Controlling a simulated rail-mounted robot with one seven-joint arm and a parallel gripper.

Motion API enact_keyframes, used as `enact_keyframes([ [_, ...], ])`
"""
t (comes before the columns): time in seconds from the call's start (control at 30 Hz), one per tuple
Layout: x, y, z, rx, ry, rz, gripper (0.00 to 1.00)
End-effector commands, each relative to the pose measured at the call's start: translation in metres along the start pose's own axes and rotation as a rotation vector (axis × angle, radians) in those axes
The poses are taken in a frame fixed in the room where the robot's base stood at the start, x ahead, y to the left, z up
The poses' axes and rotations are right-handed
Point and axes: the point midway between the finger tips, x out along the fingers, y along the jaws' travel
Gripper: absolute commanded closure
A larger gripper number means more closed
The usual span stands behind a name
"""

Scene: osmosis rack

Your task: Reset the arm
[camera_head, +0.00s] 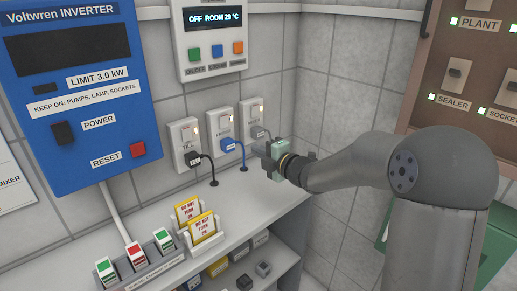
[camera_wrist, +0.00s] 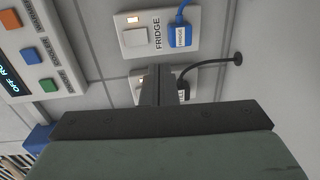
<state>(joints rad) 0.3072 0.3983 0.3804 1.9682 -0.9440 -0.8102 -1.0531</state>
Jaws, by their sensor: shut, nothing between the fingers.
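My gripper (camera_head: 266,153) is shut and empty. In the head view it is in front of the right-hand end of the row of wall sockets, with my arm reaching in from the right. In the wrist view its closed fingers (camera_wrist: 159,85) point at the wall and cover part of a socket with a dark plug. The fridge socket (camera_wrist: 142,30) with its blue plug (camera_wrist: 180,36) shows just above the fingers there. I cannot tell whether the fingers touch the socket or plug behind them.
A blue inverter (camera_head: 70,90) and a room control panel (camera_head: 209,40) hang on the tiled wall. The counter (camera_head: 262,200) below holds yellow cards (camera_head: 202,226) and a rack of switch-like blocks (camera_head: 135,255). A brown switch panel (camera_head: 480,70) is at the right.

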Motion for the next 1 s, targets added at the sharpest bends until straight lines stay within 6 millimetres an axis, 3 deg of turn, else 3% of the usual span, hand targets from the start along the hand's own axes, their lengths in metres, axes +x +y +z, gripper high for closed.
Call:
enact_keyframes([
  [0.17,-0.018,-0.003,0.007,0.121,-0.136,-0.115,1.00],
  [0.27,-0.056,-0.013,0.015,0.321,-0.346,-0.254,1.00],
  [0.37,-0.121,-0.029,0.013,0.599,-0.622,-0.384,1.00],
  [0.5,-0.220,-0.057,-0.019,1.013,-0.988,-0.510,1.00],
  [0.6,-0.280,-0.073,-0.058,1.276,-1.200,-0.578,1.00],
  [0.7,-0.325,-0.084,-0.098,1.489,-1.362,-0.641,1.00],
  [0.83,-0.361,-0.090,-0.139,1.671,-1.500,-0.708,1.00],
  [1.0,-0.376,-0.093,-0.159,1.753,-1.564,-0.748,1.00],
])
